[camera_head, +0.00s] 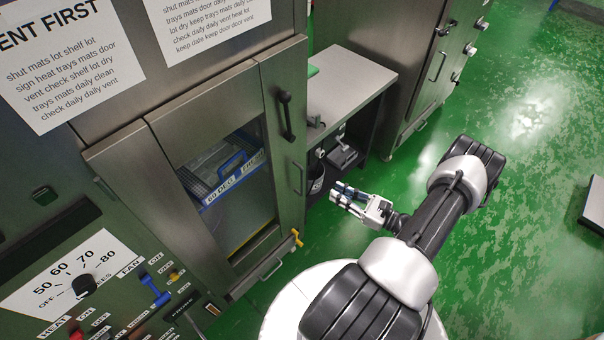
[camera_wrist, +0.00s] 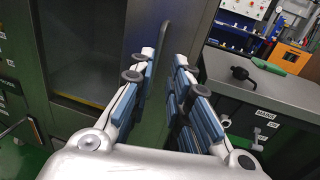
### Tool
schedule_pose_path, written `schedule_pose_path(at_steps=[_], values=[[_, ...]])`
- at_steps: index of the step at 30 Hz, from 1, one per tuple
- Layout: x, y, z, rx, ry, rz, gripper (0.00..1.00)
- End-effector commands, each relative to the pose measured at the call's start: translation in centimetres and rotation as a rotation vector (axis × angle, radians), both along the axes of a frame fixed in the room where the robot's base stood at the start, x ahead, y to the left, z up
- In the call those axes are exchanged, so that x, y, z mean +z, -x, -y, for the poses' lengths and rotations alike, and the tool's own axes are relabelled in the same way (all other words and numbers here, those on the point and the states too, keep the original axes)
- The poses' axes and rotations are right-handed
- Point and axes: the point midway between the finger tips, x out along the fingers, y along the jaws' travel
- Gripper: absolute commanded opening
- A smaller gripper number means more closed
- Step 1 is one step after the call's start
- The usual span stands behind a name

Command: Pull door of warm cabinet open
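The warm cabinet (camera_head: 165,145) is a grey metal unit with a glass window in its front. Its windowed door (camera_head: 250,100) looks shut. A black handle (camera_head: 286,115) is on the narrow panel right of the window, with a thin grey handle (camera_head: 298,178) below it. My gripper (camera_head: 345,192) is right of the cabinet front, apart from it. In the wrist view my gripper (camera_wrist: 166,66) has its fingers spread, with nothing held. A thin upright bar (camera_wrist: 163,38) shows beyond the gap between them; I cannot tell which handle it is.
A grey bench (camera_head: 350,80) stands just right of the cabinet, and another tall metal unit (camera_head: 395,50) behind it. A control panel (camera_head: 85,285) with a dial and switches is at lower left. The green floor (camera_head: 510,130) to the right is mostly clear.

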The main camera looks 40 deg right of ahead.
Motion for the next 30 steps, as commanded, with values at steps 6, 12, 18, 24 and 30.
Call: schedule_pose_path(at_steps=[6,12,18,24,30], values=[[0.0,-4.8,-1.5,0.008,0.000,0.000,0.17],[-0.1,-9.0,-2.7,0.008,0.000,0.000,0.17],[0.0,-12.1,-3.5,0.006,0.001,0.000,0.17],[0.0,-13.4,-3.8,0.003,0.001,0.000,0.17],[0.1,-13.6,-3.9,0.001,0.000,0.000,0.17]])
